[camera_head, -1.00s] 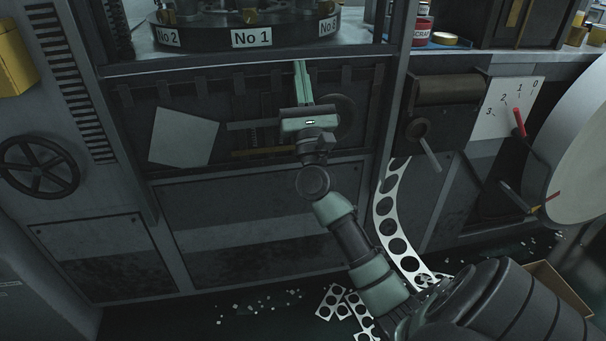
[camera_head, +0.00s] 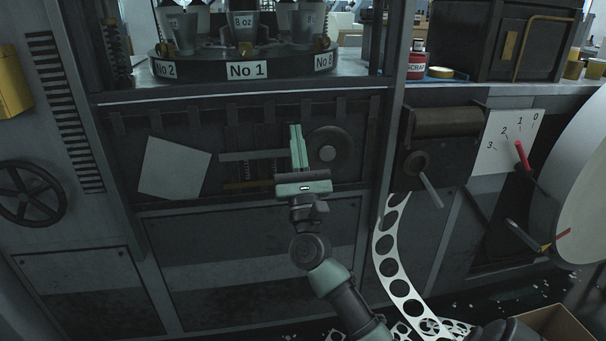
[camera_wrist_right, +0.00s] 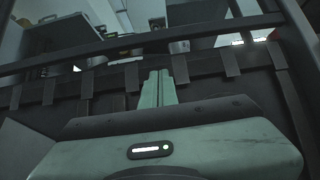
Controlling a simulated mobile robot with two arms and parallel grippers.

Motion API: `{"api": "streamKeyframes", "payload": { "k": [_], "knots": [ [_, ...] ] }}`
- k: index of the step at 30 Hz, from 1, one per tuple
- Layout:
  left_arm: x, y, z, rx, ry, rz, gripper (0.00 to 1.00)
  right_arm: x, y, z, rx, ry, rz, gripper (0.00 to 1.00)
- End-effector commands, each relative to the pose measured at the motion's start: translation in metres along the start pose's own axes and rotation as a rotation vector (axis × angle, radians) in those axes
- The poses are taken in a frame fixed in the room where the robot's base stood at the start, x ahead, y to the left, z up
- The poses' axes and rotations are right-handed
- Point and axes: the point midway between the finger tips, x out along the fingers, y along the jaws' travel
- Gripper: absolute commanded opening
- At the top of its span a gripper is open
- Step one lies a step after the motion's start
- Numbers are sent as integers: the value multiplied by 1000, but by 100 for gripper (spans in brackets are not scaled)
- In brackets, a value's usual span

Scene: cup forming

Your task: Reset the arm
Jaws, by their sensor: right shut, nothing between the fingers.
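My right arm comes up from the bottom of the head view. Its green right gripper (camera_head: 297,138) is shut and empty, with the fingers pointing up in front of the machine's dark recessed panel. In the right wrist view the two fingers (camera_wrist_right: 157,84) lie together with nothing between them. Whether the gripper touches the panel cannot be told. My left gripper is not in view.
A turntable (camera_head: 205,74) with cups stands on the ledge above. A pale square plate (camera_head: 174,167) and a dark round disc (camera_head: 330,149) flank the gripper. A crank (camera_head: 427,185), a red-handled lever (camera_head: 522,155) and a punched strip (camera_head: 384,244) are to the right.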

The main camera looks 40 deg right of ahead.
Motion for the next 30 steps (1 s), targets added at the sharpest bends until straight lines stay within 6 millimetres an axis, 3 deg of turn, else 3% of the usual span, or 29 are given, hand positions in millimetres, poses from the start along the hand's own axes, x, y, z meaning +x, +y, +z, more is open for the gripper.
{"api": "streamKeyframes", "payload": {
  "k": [3,9,21,23,26,30],
  "knots": [
    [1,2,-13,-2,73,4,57,-29,0,-1,-1,2,1,0],
    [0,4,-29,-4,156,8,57,-58,0,0,0,-1,0,0],
    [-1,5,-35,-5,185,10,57,-69,3,1,-20,-2,10,0],
    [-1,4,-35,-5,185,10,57,-74,12,4,-78,-2,38,0],
    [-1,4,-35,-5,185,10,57,-91,41,13,-289,-18,135,0],
    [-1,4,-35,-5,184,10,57,-135,100,33,-777,-110,332,0]
  ]
}}
